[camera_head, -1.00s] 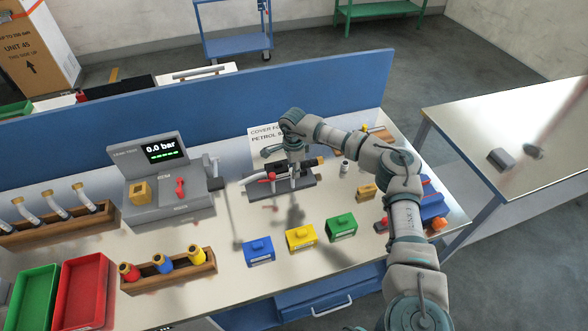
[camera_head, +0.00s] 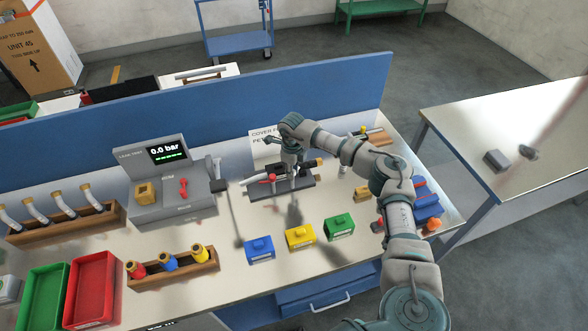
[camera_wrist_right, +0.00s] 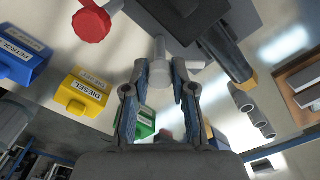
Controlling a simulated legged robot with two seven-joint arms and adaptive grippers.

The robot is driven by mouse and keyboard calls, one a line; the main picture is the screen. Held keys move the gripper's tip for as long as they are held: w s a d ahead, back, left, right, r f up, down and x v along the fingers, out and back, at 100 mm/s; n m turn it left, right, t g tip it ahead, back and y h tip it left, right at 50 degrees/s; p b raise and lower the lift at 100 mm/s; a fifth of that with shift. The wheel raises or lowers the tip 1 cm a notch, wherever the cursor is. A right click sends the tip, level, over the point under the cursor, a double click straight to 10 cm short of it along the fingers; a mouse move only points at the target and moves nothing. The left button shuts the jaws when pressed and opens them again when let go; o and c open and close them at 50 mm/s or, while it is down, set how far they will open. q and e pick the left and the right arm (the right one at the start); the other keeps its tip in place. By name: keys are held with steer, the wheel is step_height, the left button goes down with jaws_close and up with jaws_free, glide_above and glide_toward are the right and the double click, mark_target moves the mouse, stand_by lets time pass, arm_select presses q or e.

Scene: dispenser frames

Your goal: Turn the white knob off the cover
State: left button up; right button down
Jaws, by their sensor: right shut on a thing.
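My right gripper (camera_head: 290,172) points down over the dark fixture (camera_head: 268,194) at the back of the bench. In the right wrist view its two fingers (camera_wrist_right: 160,78) are closed around a white knob (camera_wrist_right: 160,70), which has a short upright stub and a side arm. In the head view the gripper mostly hides the knob. The dark cylindrical body of the cover assembly (camera_wrist_right: 222,45) lies beside the knob. A red handle (camera_wrist_right: 91,24) stands left of it and also shows in the head view (camera_head: 270,178). My left gripper is not in view.
Blue (camera_head: 259,252), yellow (camera_head: 300,239) and green (camera_head: 339,227) labelled boxes stand in front of the fixture. A sign (camera_head: 262,145) stands behind it, before the blue partition (camera_head: 170,115). A grey gauge unit (camera_head: 165,195) reading 0.0 bar is at left.

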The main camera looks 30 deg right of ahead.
steer(key=m, duration=0.2)
steer(key=m+p, duration=0.1)
steer(key=shift+w+r+m, duration=0.25)
steer(key=shift+r+m, duration=0.05)
steer(key=shift+m+p, duration=0.55)
steer(key=shift+m, duration=0.85)
steer(key=c, duration=1)
jaws_free()
steer(key=shift+f, duration=0.1)
steer(key=shift+o, duration=0.2)
steer(key=shift+d+f, duration=0.1)
steer(key=shift+f, duration=0.05)
